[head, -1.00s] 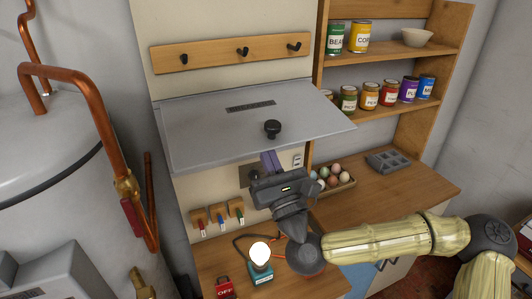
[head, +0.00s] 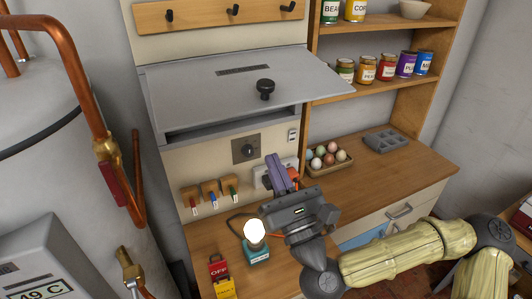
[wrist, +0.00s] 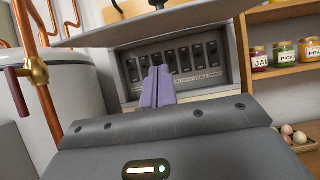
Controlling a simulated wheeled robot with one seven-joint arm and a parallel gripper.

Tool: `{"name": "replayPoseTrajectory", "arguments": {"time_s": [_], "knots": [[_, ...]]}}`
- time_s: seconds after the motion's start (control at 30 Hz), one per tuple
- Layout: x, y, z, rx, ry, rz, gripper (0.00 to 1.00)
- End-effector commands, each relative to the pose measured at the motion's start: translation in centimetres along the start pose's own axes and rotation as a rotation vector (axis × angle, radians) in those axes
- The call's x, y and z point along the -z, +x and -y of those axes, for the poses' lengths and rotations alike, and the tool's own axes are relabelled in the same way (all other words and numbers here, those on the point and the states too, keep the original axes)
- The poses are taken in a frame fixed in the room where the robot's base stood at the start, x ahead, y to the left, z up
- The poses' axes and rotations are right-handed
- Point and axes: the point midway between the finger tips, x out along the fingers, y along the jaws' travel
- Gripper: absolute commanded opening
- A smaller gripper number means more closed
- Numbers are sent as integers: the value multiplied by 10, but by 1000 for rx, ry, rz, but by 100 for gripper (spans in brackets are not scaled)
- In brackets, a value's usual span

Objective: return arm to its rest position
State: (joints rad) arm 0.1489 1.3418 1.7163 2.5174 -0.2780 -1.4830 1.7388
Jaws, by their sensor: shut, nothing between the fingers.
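My gripper (head: 277,172) is shut and empty, with its purple fingers pressed together. In the head view it hangs above the wooden bench, in front of the backboard and just right of the round dark knob (head: 247,149). The fingers also show in the wrist view (wrist: 157,88), pointing at a row of dark switches (wrist: 172,63) in a grey panel box. The box's grey lid (head: 235,90), with a black knob (head: 265,88), is raised and sticks out over the bench. My gripper is below and in front of the lid, and its fingers hide part of a white socket plate.
A lit bulb on a teal base (head: 256,250) stands left of my wrist. An egg tray (head: 329,162) and a grey mould (head: 385,141) sit to the right on the bench. Copper pipes (head: 80,85) and a white tank (head: 40,130) are at the left. Shelves hold several cans and jars.

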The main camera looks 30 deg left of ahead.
Motion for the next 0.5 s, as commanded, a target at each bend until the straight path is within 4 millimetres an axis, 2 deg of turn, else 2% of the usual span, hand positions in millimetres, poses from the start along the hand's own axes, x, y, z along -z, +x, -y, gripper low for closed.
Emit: {"name": "replayPoseTrajectory", "arguments": {"time_s": [0.13, 0.5], "knots": [[-1, -12, 1, 1, 0, 0, 0], [-2, -13, 0, 1, -1, 0, 0]]}}
